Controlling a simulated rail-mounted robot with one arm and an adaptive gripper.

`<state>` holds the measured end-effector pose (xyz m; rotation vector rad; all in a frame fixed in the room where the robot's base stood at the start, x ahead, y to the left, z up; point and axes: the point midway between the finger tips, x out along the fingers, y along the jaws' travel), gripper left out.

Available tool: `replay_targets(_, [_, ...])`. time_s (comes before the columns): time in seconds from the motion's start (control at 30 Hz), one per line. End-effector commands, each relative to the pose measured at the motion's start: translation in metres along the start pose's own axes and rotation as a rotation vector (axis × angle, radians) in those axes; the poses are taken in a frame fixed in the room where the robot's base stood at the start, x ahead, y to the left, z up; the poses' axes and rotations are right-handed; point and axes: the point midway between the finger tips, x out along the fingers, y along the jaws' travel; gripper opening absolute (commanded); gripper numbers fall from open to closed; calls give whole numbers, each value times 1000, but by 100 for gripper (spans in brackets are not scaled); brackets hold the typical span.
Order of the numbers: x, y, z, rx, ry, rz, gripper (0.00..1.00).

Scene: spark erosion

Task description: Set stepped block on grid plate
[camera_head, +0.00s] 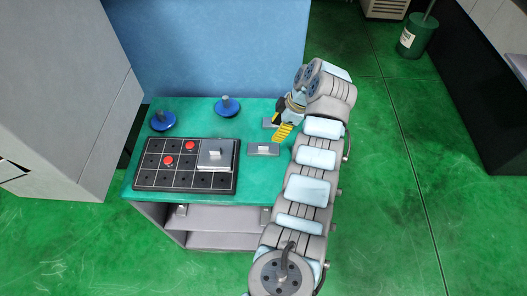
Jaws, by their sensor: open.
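The black grid plate (150,179) lies on the left of the green table top. A square grey block (213,160) with a small dark post sits on its right part. A smaller grey piece with a raised light step (263,149) lies on the table right of the plate. Another grey piece (269,122) lies behind it, partly hidden by my gripper. I cannot tell for sure which is the stepped block. My gripper (283,132), with yellow and dark fingers, is open at the table's right side, beside these two pieces. Nothing shows between its fingers.
Two red knobs (168,160) (190,146) stand on the grid plate. Two blue discs with posts (163,121) (227,106) stand at the table's back. A blue panel (210,45) rises behind the table, and a grey cabinet (60,80) stands left.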

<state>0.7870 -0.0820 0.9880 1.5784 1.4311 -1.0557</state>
Motion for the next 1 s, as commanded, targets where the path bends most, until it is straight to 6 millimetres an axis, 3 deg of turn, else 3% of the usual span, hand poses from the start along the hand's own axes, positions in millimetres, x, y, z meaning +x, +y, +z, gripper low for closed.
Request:
replay_targets(0.3, [52, -1, -1, 1, 0, -6, 52])
replay_targets(0.57, [61, 1, -2, -1, 0, 1, 52])
replay_targets(1.0, [96, 5, -3, 0, 1, -3, 52])
